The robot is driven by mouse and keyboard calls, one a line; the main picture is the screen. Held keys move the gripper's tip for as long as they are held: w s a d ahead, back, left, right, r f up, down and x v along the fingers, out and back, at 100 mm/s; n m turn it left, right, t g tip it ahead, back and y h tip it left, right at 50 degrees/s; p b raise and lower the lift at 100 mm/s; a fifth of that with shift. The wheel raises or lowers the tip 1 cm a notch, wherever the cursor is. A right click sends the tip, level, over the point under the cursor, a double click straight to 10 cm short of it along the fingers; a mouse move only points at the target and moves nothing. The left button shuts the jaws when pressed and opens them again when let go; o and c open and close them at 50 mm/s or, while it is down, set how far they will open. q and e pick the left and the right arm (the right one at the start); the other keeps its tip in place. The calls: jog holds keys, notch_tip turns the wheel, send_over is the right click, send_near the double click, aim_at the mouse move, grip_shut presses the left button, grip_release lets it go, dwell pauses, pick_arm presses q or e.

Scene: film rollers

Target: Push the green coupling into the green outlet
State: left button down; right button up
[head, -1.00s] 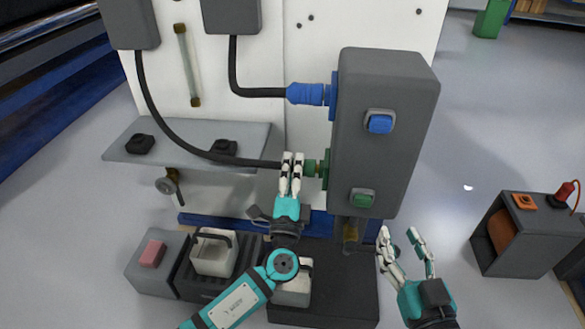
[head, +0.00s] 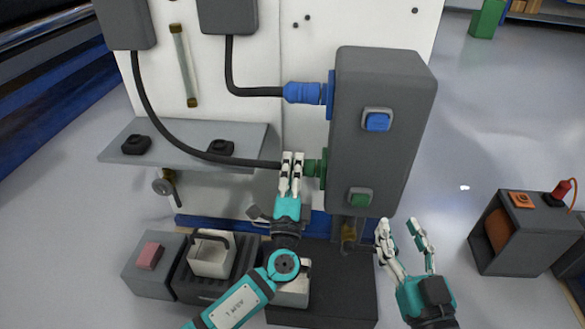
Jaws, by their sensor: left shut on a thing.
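The green coupling (head: 310,168) is on the end of a black cable, at the left side of the grey box (head: 382,150) in the head view. My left gripper (head: 292,156) is shut on the coupling, and its fingers hide part of it. The coupling's front end meets the green outlet (head: 323,168) on the box's side; I see no clear gap between them, but cannot tell how deep it sits. My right gripper (head: 398,227) is open and empty, low and to the right of the box.
A blue coupling (head: 303,93) sits in the blue outlet (head: 331,95) above. The box front has a blue button (head: 379,122) and a green button (head: 360,199). A grey shelf (head: 190,142) is at left. A dark cart (head: 520,235) stands at right, with open floor before it.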

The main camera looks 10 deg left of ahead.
pick_arm(q)
jog(key=c, duration=0.8)
grip_release()
jog(key=shift+d, duration=0.2)
